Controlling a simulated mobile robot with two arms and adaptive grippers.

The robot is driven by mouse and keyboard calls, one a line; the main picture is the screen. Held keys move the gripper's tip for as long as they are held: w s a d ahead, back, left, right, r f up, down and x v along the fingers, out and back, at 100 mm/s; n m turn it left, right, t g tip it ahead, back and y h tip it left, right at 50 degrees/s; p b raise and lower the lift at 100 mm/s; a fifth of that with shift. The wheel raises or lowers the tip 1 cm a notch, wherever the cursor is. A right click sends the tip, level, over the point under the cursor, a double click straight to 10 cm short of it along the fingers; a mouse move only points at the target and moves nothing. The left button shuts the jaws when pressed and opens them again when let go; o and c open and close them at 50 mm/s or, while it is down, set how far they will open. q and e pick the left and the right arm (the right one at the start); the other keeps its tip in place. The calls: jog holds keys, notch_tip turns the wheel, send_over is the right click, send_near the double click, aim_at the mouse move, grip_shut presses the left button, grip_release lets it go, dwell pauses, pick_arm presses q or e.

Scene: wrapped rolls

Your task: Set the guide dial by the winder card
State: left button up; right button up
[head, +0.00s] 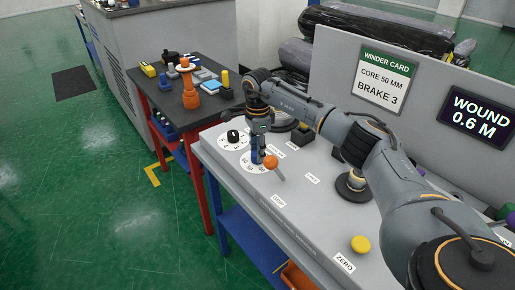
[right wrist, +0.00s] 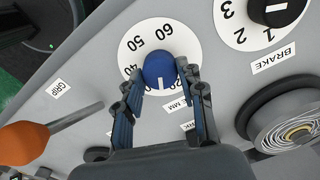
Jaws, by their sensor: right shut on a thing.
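The winder card (head: 383,80) on the grey back panel reads "CORE 50 MM" and "BRAKE 3". The guide dial (head: 247,166) is a white disc on the sloped console; in the right wrist view its plate (right wrist: 140,44) shows 40, 50 and 60. Its blue knob (right wrist: 159,66) has a white mark on the side toward the bottom of the picture, away from the 50 and 60. My right gripper (right wrist: 160,84) is shut around the knob, with one finger on each side. The fingers hide part of the scale and the label below. My left gripper is out of view.
The brake dial (right wrist: 236,27) with a black knob (right wrist: 275,10) sits beside the guide dial. An orange-knobbed lever (head: 271,161) stands close to my gripper. A yellow button (head: 361,244) is nearer the front. A screen (head: 482,117) reads "WOUND 0.6 M".

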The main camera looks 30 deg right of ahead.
jog(key=m+p, duration=0.1)
jog(key=m, duration=0.6)
jog(key=m+p, duration=0.1)
jog(key=m, duration=0.5)
jog(key=shift+m, duration=0.4)
jog(key=m+p, duration=0.1)
jog(key=m, duration=0.2)
jog(key=shift+m, duration=0.3)
jog(key=m+p, duration=0.1)
jog(key=m, duration=0.2)
jog(key=shift+m, duration=0.3)
jog(key=m+p, duration=0.1)
jog(key=m, duration=0.5)
jog(key=shift+p, duration=0.35)
jog(key=o, duration=1.2)
